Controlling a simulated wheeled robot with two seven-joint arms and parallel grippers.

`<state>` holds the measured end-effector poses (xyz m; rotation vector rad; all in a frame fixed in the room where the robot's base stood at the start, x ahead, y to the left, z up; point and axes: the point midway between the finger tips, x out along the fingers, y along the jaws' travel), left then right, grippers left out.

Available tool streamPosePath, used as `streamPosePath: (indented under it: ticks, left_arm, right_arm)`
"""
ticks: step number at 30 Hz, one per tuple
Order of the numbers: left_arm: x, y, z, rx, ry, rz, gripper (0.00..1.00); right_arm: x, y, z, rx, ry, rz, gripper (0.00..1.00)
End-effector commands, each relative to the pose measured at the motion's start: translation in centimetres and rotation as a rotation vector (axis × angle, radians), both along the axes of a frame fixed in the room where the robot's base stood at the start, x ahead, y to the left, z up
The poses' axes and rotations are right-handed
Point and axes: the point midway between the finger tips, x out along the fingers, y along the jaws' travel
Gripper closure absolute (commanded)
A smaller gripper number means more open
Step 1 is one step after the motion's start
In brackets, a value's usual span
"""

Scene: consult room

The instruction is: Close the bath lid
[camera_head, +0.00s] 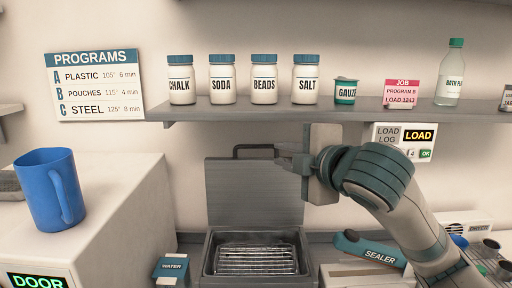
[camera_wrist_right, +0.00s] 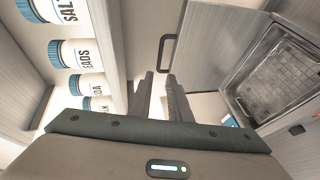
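The bath (camera_head: 212,262) stands on the counter with a wire rack inside. Its grey lid (camera_head: 254,195) is raised upright behind it, with a dark bar handle (camera_head: 237,152) along the top edge. The lid (camera_wrist_right: 222,40), handle (camera_wrist_right: 184,40) and open bath (camera_wrist_right: 245,82) also show in the right wrist view. My right gripper (camera_head: 282,155) is at the right end of the handle, near the lid's upper right corner. Its fingers (camera_wrist_right: 160,80) are apart with nothing between them. I cannot tell whether a fingertip touches the handle. My left gripper is not in view.
A shelf (camera_head: 300,113) with several jars and a bottle (camera_head: 449,75) runs just above the lid. A sealer (camera_head: 369,250) sits right of the bath, a water box (camera_head: 171,268) left. A blue jug (camera_head: 45,190) stands on a white unit at the left.

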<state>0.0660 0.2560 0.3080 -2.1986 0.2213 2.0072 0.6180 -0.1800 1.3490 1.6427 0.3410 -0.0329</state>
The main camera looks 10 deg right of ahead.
Motion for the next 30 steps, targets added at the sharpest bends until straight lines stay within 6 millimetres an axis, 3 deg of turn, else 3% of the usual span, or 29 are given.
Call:
streamPosePath:
  ticks: [21,30]
  left_arm:
    - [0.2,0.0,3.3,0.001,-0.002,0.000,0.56]
    - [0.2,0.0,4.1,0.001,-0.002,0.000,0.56]
  right_arm:
    - [11.7,2.5,-2.7,0.000,0.004,-0.001,0.83]
    - [14.4,3.0,-3.3,0.000,0.001,0.000,0.83]
